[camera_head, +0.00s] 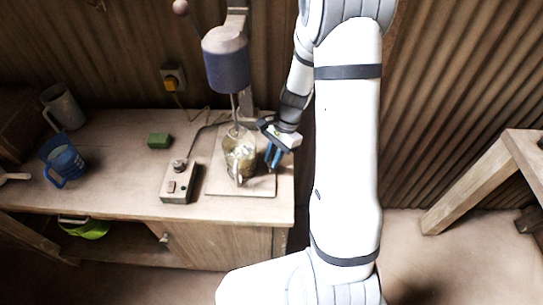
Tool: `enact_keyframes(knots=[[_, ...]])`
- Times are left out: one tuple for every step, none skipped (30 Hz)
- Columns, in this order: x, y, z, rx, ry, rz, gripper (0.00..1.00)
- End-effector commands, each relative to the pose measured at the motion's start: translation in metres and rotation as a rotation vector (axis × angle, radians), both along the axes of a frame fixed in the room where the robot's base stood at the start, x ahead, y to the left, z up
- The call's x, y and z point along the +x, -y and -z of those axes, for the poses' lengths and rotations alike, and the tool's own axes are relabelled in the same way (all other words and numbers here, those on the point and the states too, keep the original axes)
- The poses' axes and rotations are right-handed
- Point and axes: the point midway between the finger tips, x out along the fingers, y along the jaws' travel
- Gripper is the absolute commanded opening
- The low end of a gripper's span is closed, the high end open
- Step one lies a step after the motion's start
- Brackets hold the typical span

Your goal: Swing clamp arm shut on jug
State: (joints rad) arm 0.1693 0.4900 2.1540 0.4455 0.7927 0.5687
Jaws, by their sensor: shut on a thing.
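The jug (238,160) is a clear vessel with pale contents and a handle facing the front. It stands upright on the board (215,186) under the drill-like press head (227,66), whose thin shaft reaches down to it. My gripper (272,160), with blue fingers, is at the jug's right side, pointing down. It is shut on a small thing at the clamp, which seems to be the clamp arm. The fingers hide most of it, and I cannot tell whether it touches the jug.
A switch box (178,186) with a cable stands left of the board. A green block (159,140), a blue mug (62,160) and a grey mug (63,106) are further left. A wooden frame (480,180) stands at the right. The bench front between mug and switch box is clear.

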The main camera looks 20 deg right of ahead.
Motion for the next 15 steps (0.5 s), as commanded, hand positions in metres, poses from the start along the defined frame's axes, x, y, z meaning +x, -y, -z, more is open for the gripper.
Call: enact_keyframes(knots=[[0.0006,0.0001,-0.0003,0.000,0.001,0.000,0.05],[0.0006,0.0001,-0.0003,0.000,0.002,-0.001,0.02],[0.0006,-0.0001,-0.0003,0.000,0.002,-0.001,0.00],[0.0007,0.0000,-0.0003,0.000,0.002,-0.001,0.00],[0.0007,0.0000,-0.0004,0.000,0.002,-0.001,0.00],[0.0008,0.0000,-0.0004,0.000,0.002,-0.001,0.00],[0.0008,0.0000,-0.0004,0.000,0.002,0.000,0.00],[0.0008,-0.0001,-0.0004,-0.001,0.003,0.000,0.00],[0.0008,-0.0001,-0.0004,-0.001,0.003,0.000,0.00],[0.0009,-0.0001,-0.0005,-0.001,0.003,0.000,0.00],[0.0009,-0.0001,-0.0005,-0.001,0.003,0.000,0.00],[0.0009,-0.0001,-0.0005,-0.001,0.003,0.000,0.00],[0.0010,-0.0004,-0.0004,-0.001,0.003,0.003,0.00],[0.0012,-0.0011,-0.0002,0.000,0.004,0.013,0.00],[0.0018,-0.0031,0.0003,-0.001,0.005,0.038,0.00]])
